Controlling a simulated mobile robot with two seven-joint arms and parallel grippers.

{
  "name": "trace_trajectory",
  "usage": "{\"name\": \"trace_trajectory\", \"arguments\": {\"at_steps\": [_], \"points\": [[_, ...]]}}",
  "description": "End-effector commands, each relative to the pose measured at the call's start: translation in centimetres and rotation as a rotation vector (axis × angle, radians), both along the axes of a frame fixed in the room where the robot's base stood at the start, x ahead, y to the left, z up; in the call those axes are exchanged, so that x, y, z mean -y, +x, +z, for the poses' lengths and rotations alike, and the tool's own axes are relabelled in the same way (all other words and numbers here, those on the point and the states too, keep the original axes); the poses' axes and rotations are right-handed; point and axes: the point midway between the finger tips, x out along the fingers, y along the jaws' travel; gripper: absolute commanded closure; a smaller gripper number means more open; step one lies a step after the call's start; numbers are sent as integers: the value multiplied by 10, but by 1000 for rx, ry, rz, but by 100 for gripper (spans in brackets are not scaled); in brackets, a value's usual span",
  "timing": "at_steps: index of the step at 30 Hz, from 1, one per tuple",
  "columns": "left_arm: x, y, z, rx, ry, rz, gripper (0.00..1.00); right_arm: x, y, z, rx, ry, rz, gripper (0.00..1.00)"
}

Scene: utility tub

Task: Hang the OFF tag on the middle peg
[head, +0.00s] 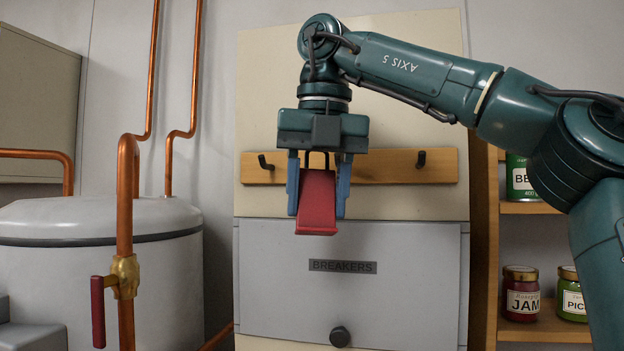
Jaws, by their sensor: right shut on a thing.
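The red tag (317,203) hangs between the fingers of my right gripper (318,190), which is shut on it. The tag is tilted, and I see no lettering on it. Dark upright lines show above it between the fingers; I cannot tell whether they are its loop. The wooden peg rail (386,167) is behind the gripper. A dark left peg (265,163) and right peg (421,158) show on it. The middle of the rail is hidden behind the gripper and tag, so I cannot see the middle peg. My left gripper is not in view.
A grey breaker box (420,275) labelled BREAKERS, with a dark knob (340,336), is below the rail. Copper pipes (125,200) with a red-handled valve (98,310) and a white tank (90,270) stand left. Shelves with jars (521,296) are at right.

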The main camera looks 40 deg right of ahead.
Motion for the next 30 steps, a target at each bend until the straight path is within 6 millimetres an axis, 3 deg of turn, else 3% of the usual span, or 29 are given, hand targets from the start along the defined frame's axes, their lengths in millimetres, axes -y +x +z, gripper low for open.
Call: {"name": "trace_trajectory", "arguments": {"at_steps": [3,6,30], "points": [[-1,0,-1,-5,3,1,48,5,-11,19,-5,7,-126,77],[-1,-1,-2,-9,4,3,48,7,-14,24,-13,12,-163,77],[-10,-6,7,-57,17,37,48,31,5,25,-99,103,-162,77]]}}
